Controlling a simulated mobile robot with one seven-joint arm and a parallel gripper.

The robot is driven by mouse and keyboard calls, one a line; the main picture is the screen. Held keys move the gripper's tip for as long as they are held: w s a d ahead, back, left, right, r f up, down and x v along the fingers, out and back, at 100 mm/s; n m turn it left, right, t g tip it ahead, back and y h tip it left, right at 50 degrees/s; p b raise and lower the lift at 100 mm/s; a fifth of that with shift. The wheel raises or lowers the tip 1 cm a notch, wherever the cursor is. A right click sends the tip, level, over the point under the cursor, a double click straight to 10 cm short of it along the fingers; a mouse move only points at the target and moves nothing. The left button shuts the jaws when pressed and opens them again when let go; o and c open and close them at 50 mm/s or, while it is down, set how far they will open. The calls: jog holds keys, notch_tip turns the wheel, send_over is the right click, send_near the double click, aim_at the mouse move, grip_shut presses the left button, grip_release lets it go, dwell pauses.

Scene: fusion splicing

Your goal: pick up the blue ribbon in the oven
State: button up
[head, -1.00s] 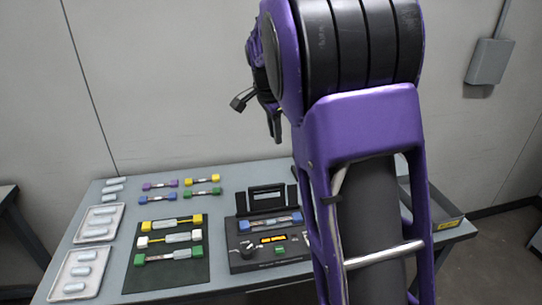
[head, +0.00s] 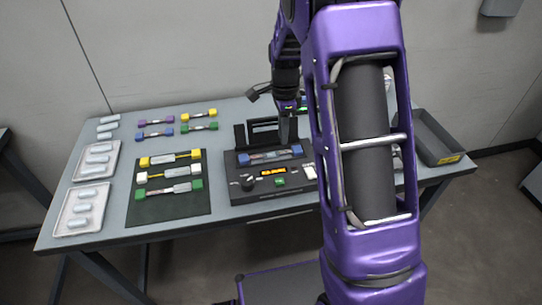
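The blue ribbon (head: 270,156), with blue end blocks and a pale middle, lies in the slot of the black oven (head: 308,188) on the table. The oven's dark lid stands raised behind it. My gripper (head: 289,138) hangs pointing down over the back right part of the oven, close to the ribbon's right end in the picture. The fingertips are small and dark, so I cannot tell whether they are open or touch anything. Another blue-ended ribbon (head: 155,134) lies at the back left of the table, away from the oven.
A dark mat (head: 144,211) holds yellow, white and green ribbons left of the oven. Purple, yellow and green ribbons lie behind it. Pale trays (head: 60,228) with capsules line the left edge. A dark bin (head: 437,138) stands at the right. My arm hides the table right of the oven.

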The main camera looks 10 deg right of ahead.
aim_at(283, 152)
jog(key=shift+d+f+b, duration=0.1)
jog(key=shift+f+b, duration=0.35)
jog(key=shift+f, duration=2.3)
grip_shut()
